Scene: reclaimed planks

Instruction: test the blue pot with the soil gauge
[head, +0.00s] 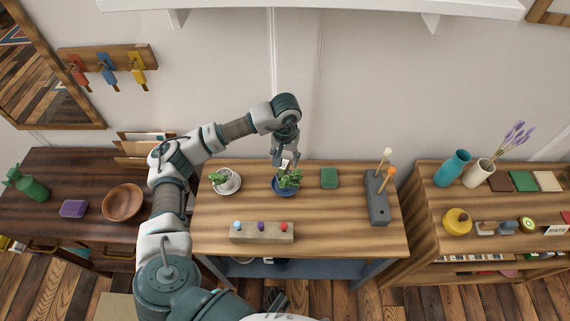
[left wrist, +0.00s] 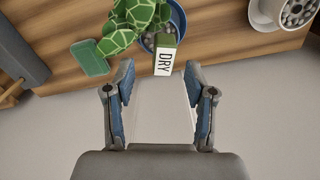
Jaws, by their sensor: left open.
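The blue pot (head: 284,193) stands on the middle table with a leafy green plant in it. It also shows in the left wrist view (left wrist: 149,43), partly hidden by leaves and the gauge. The soil gauge (left wrist: 166,56), green with a white face reading "DRY", appears upright at the pot; its lower end is hidden. In the head view it is a small pale shape (head: 285,163) above the leaves. My left gripper (left wrist: 160,72) is open just above the gauge, its fingers apart on either side and not touching it. A dark part at the bottom edge may be my right gripper (head: 275,300).
A white pot (head: 225,181) with a plant stands left of the blue pot. A green block (head: 329,178) lies right of it, then a grey holder (head: 377,200) with upright sticks. A wooden block (head: 262,233) with coloured knobs lies in front.

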